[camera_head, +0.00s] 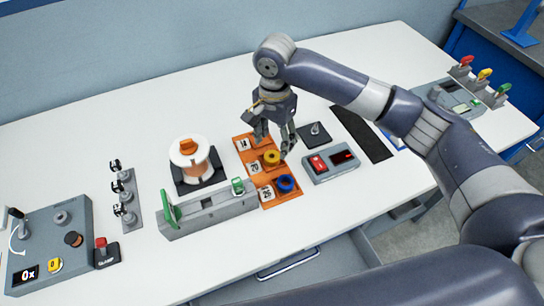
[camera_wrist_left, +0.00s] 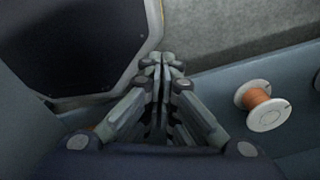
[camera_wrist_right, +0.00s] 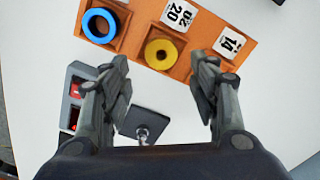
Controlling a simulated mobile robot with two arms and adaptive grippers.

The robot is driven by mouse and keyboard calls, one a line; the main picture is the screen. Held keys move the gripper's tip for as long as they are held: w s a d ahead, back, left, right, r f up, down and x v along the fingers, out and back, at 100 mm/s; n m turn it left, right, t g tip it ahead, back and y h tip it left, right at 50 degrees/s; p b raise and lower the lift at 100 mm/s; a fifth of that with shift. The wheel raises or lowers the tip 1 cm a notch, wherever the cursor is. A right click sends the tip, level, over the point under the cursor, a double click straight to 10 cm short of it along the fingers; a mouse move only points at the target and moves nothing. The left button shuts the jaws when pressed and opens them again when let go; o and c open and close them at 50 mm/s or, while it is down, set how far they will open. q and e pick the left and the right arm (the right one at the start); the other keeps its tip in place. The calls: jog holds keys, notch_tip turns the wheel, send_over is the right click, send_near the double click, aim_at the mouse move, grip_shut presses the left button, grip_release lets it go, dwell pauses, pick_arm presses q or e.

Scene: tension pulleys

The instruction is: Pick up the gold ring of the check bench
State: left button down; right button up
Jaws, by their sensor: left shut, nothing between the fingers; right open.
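The gold ring (camera_head: 270,157) lies in the middle pocket of an orange tray (camera_head: 296,201), beside a label that reads 20. It also shows in the right wrist view (camera_wrist_right: 161,54), ahead of my right gripper and between the lines of its fingers. My right gripper (camera_head: 274,145) is open and empty above the tray; its fingers also show in the right wrist view (camera_wrist_right: 160,85). My left gripper (camera_wrist_left: 167,60) is shut and empty in the left wrist view, away from the tray. It is not visible in the head view.
A blue ring (camera_head: 285,184) sits in the tray's front pocket. A grey box with red button (camera_head: 330,163) and a dark plate with a post (camera_head: 314,134) stand right of the tray. A grey fixture (camera_head: 206,214) and a white-orange spool (camera_head: 190,160) stand left. The table's back is clear.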

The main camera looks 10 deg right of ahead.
aim_at(274, 154)
notch_tip(274, 154, down, 4)
jog(key=shift+w+f+p, duration=0.15)
jog(key=shift+p, duration=0.6)
jog(key=shift+d+f, duration=0.1)
jog(key=shift+f, duration=0.4)
jog(key=c, duration=1.2)
